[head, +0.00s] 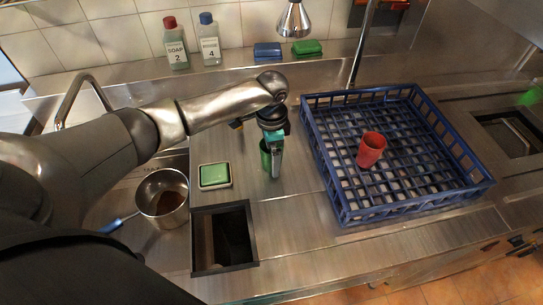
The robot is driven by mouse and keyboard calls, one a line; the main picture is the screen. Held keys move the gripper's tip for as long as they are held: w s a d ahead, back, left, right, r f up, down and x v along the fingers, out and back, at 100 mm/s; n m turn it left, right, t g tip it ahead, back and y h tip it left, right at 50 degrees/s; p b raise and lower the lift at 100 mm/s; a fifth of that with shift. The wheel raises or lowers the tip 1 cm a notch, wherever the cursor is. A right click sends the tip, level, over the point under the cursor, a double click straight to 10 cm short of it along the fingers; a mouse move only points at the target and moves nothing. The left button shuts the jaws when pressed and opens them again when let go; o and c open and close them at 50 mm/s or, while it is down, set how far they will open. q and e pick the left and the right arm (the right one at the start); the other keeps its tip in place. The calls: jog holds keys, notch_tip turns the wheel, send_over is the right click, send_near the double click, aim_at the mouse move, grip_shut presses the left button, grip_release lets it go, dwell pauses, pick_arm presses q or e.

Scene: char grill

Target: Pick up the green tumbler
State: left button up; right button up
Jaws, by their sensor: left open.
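The green tumbler (265,157) stands on the steel counter, left of the blue rack, and is partly hidden by my left gripper. My left gripper (272,163) points down at the tumbler from above, with one finger in front of its right side. The gripper is open. The other finger is hard to see, so I cannot tell whether the tumbler lies fully between the fingers or is touched. My right gripper is not in view.
A blue rack (333,205) holding a red tumbler (371,149) stands close on the right. A green sponge in a tray (214,175), a square opening (224,240) and a pot (162,197) lie left and nearer. Bottles (210,45) stand at the back.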

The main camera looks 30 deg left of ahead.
pick_arm(q)
jog(key=shift+c, duration=0.2)
jog(key=c, duration=1.4)
jog(key=shift+r, duration=0.15)
